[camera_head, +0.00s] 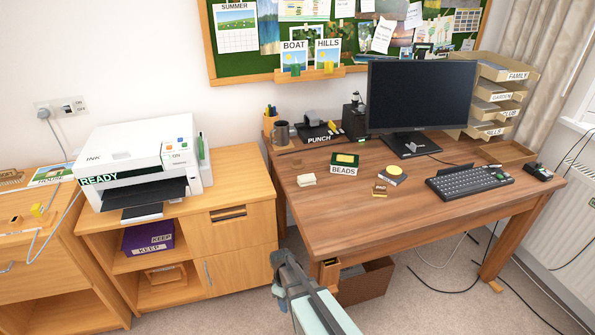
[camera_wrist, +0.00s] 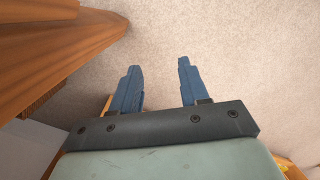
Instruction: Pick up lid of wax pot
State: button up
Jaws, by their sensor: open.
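A low round dark pot (camera_head: 393,172) with a yellowish patch on top stands on the desk (camera_head: 330,220) in the head view. It may be the wax pot; its label is too small to read, and I cannot make out a separate lid. My gripper (camera_head: 279,273) is low in front of the desk's left front corner, well apart from the pot. In the wrist view my gripper (camera_wrist: 158,66) is open, with nothing between its two blue fingers and carpet beyond them.
A box marked BEADS (camera_head: 344,163), a small brown block (camera_head: 380,190) and a pale stack (camera_head: 306,180) are near the pot. The monitor (camera_head: 420,97) and keyboard (camera_head: 470,181) stand to the right. The desk's front left is clear. A wooden edge (camera_wrist: 60,55) shows left in the wrist view.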

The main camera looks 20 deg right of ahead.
jog(key=w+a+r+n+t, duration=0.15)
jog(key=w+r+n, duration=0.25)
jog(key=w+r, duration=1)
jog(key=w+r+n+t, duration=0.35)
jog(key=w+r, duration=0.75)
jog(key=w, duration=0.6)
notch_tip(320, 180, up, 18)
jog(key=n+g, duration=0.3)
send_over(297, 162)
jog(key=w, duration=0.1)
jog(key=f, duration=1.3)
jog(key=shift+s+d+f, duration=0.15)
jog(key=shift+d+f, duration=0.05)
jog(key=shift+d, duration=0.05)
jog(key=shift+c, duration=0.3)
grip_shut()
